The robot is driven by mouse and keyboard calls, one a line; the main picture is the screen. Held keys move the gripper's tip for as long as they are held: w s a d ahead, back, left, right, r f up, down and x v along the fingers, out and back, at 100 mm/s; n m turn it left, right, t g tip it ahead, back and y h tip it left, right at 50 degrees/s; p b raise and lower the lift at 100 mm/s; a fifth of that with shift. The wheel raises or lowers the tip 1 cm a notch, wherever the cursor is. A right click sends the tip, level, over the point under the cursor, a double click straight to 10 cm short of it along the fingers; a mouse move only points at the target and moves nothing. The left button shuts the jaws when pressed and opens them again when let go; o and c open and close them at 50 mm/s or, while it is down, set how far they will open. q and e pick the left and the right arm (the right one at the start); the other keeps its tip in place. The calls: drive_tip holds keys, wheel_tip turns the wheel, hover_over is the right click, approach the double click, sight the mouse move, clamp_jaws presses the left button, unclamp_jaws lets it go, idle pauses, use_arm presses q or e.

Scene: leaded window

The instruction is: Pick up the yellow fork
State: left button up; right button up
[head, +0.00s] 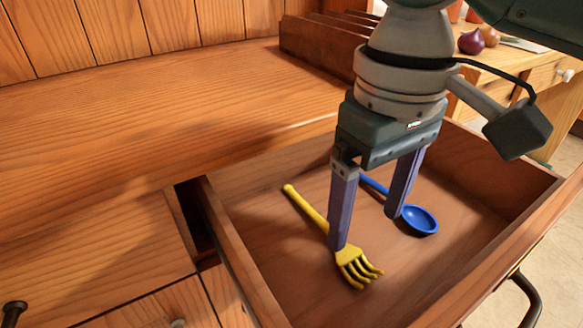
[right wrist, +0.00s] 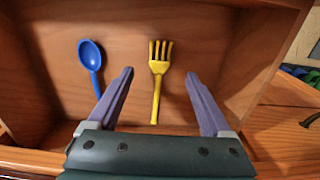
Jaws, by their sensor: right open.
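The yellow fork (head: 350,262) lies in the open drawer (head: 290,290), its tines toward the drawer's front. My right gripper (head: 367,232) reaches down into the drawer, open and empty. In the head view one finger covers part of the fork's handle. In the right wrist view the fork (right wrist: 158,72) shows between the two fingers (right wrist: 160,78), apart from both. A blue spoon (head: 420,219) lies beside the fork in the drawer; the right wrist view shows it too (right wrist: 91,57), outside the fingers. My left gripper is not in view.
The drawer walls (head: 245,262) stand around the fork and spoon. A wooden counter (head: 120,130) lies at the left, with a wooden rack (head: 315,50) at the back. Onions (head: 471,41) sit on a further table at the back right.

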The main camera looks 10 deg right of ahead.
sight(352, 259)
drive_tip(key=f+b, duration=0.1)
drive_tip(key=f, duration=0.1)
drive_tip(key=f+b, duration=0.1)
drive_tip(key=f, duration=0.1)
drive_tip(key=f+b, duration=0.1)
drive_tip(key=f, duration=0.1)
drive_tip(key=shift+w+a+f, duration=0.1)
drive_tip(key=shift+w+f, duration=0.15)
drive_tip(key=shift+w, duration=0.1)
drive_tip(key=shift+f, duration=0.4)
clamp_jaws()
